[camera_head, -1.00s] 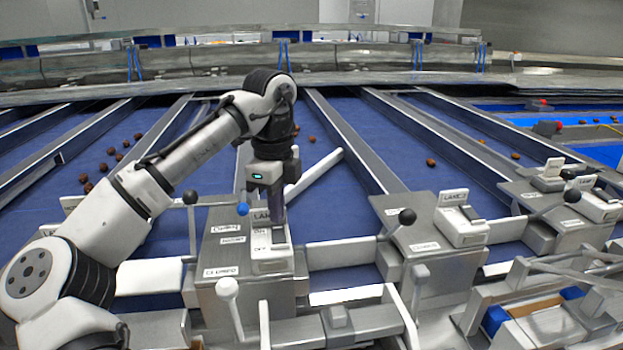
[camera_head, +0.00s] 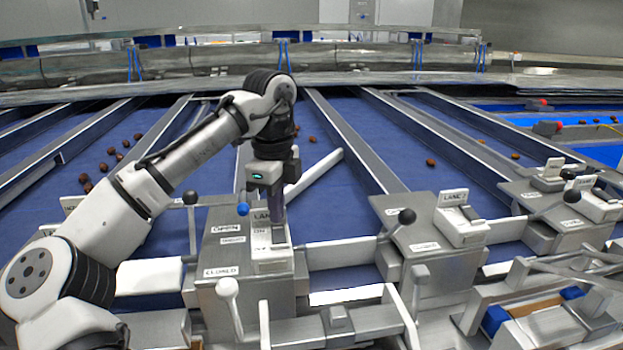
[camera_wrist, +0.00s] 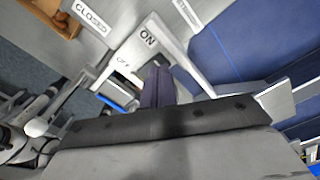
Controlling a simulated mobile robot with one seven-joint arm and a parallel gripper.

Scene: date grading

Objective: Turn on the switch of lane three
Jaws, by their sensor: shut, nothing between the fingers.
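A white switch (camera_head: 262,266) with ON and OFF labels sits on a grey lane box (camera_head: 217,256). Its label begins "LANE", but the number cannot be read behind my gripper. My gripper (camera_head: 276,222) points down over this switch, fingers shut and empty. In the wrist view the shut fingers (camera_wrist: 158,88) reach the switch plate beside the ON label (camera_wrist: 149,39) and OFF label (camera_wrist: 123,63). They cover the rocker, so its position and any contact cannot be told. Another white switch (camera_head: 462,228), labelled apparently LANE 2, is on the box to the right.
A blue-knobbed lever (camera_head: 242,209) stands close left of my fingers. Black-knobbed levers (camera_head: 407,216) rise by the boxes, and a white-knobbed handle (camera_head: 227,288) stands in front. Blue belts (camera_head: 350,125) between metal rails carry several dates (camera_head: 104,167).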

